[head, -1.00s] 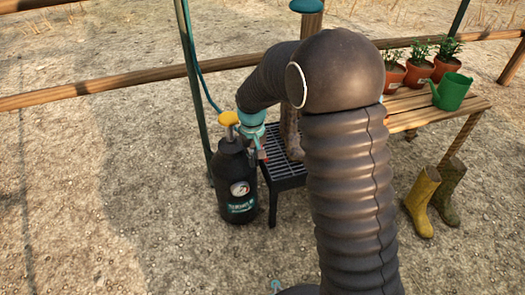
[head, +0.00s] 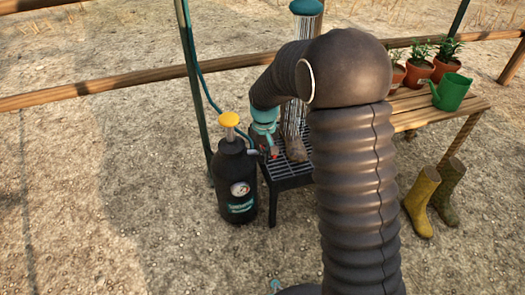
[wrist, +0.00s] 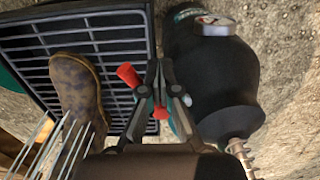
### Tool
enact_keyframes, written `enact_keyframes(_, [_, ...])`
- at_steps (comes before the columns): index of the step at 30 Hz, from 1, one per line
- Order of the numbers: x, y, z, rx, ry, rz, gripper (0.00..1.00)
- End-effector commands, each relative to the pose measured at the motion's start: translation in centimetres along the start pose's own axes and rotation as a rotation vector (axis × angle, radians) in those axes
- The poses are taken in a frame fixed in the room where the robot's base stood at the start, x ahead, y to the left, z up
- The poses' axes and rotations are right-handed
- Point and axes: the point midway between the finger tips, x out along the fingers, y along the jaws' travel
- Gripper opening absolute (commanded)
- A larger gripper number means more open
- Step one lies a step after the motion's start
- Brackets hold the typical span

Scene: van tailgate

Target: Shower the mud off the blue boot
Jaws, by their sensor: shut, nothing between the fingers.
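The boot (head: 296,148) stands on a black slatted grate (head: 290,180) under the shower head (head: 306,7). Water streams fall from the head onto it. My gripper (head: 272,152) is shut and empty, low between the boot and the black pressure tank (head: 237,185). In the wrist view my gripper (wrist: 158,75) is beside a red lever (wrist: 128,75); I cannot tell whether they touch. My arm hides part of the grate.
The tank with its yellow pump knob (head: 229,119) stands left of the grate. A wooden bench (head: 425,108) at right holds potted plants (head: 447,55) and a green watering can (head: 453,91). Yellow boots (head: 422,200) stand below it. A post (head: 190,80) rises behind the tank.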

Motion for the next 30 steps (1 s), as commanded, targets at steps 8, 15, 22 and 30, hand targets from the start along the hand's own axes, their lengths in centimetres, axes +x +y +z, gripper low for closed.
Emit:
enact_keyframes(8, [0.0, 0.9, -0.1, 0.000, -0.001, 0.000, 0.00])
enact_keyframes(15, [-1.6, 0.7, -0.1, -0.001, 0.001, 0.000, 0.00])
enact_keyframes(22, [-4.3, 0.5, -0.1, -0.001, 0.000, 0.000, 0.00])
enact_keyframes(30, [-4.6, 0.4, -0.1, -0.001, -0.001, 0.000, 0.00])
